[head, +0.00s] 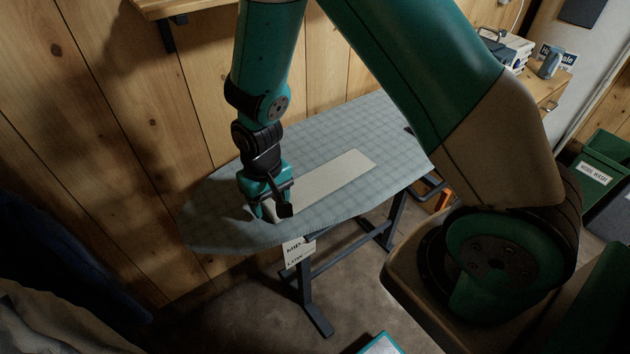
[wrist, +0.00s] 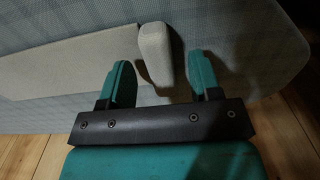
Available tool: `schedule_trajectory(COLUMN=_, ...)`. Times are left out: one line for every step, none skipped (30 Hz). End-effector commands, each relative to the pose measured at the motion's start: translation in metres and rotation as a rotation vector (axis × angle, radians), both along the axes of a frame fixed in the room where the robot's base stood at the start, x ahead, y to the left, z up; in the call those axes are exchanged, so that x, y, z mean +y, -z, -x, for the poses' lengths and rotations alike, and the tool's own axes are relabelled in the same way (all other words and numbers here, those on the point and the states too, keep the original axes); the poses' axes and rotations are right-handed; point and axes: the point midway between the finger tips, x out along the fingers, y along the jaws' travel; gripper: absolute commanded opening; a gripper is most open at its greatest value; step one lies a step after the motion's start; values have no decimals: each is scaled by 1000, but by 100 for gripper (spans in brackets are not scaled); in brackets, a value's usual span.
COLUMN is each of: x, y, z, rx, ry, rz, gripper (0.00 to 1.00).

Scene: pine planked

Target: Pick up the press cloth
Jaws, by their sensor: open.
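A long flat pale cloth-like strip (head: 335,178) lies on the grey checked ironing board (head: 232,208); it also shows at the left in the wrist view (wrist: 70,65). A smaller, thicker pale block with rounded edges (wrist: 155,45) sits at the strip's end. I cannot tell which of the two is the press cloth. My gripper (head: 270,211) points down over the near-left part of the board. In the wrist view my gripper (wrist: 161,62) is open, with a finger on either side of the block and gaps showing.
A plank wall (head: 130,130) stands close behind the board. A paper label (head: 298,249) hangs from the board's near edge. Green bins (head: 600,170) and a cabinet with books (head: 510,45) stand at the right. Dark fabric (head: 60,240) is at the left.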

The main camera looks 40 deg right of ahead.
Motion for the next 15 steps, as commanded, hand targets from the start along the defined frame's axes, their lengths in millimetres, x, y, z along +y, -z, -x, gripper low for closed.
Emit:
schedule_trajectory(x=0, y=4, z=0, rx=1, ry=0, rz=0, gripper=57)
schedule_trajectory(x=0, y=5, z=0, rx=1, ry=0, rz=0, gripper=57)
schedule_trajectory(x=0, y=6, z=0, rx=0, ry=0, rz=0, gripper=57)
schedule_trajectory(x=0, y=6, z=0, rx=-1, ry=0, rz=0, gripper=57)
schedule_trajectory(x=0, y=6, z=0, rx=-1, ry=0, rz=0, gripper=57)
schedule_trajectory(x=0, y=6, z=0, rx=-2, ry=0, rz=0, gripper=57)
schedule_trajectory(x=0, y=6, z=0, rx=-2, ry=0, rz=0, gripper=57)
schedule_trajectory(x=0, y=6, z=0, rx=-1, ry=0, rz=0, gripper=57)
schedule_trajectory(x=0, y=6, z=0, rx=-1, ry=0, rz=0, gripper=55)
schedule_trajectory(x=0, y=6, z=0, rx=-1, ry=0, rz=0, gripper=48)
schedule_trajectory(x=0, y=6, z=0, rx=-1, ry=0, rz=0, gripper=41)
schedule_trajectory(x=0, y=6, z=0, rx=-1, ry=-1, rz=0, gripper=32)
schedule_trajectory(x=0, y=6, z=0, rx=-1, ry=-1, rz=0, gripper=25)
schedule_trajectory(x=0, y=6, z=0, rx=-1, ry=-1, rz=0, gripper=18)
schedule_trajectory(x=0, y=6, z=0, rx=-1, ry=-1, rz=0, gripper=9)
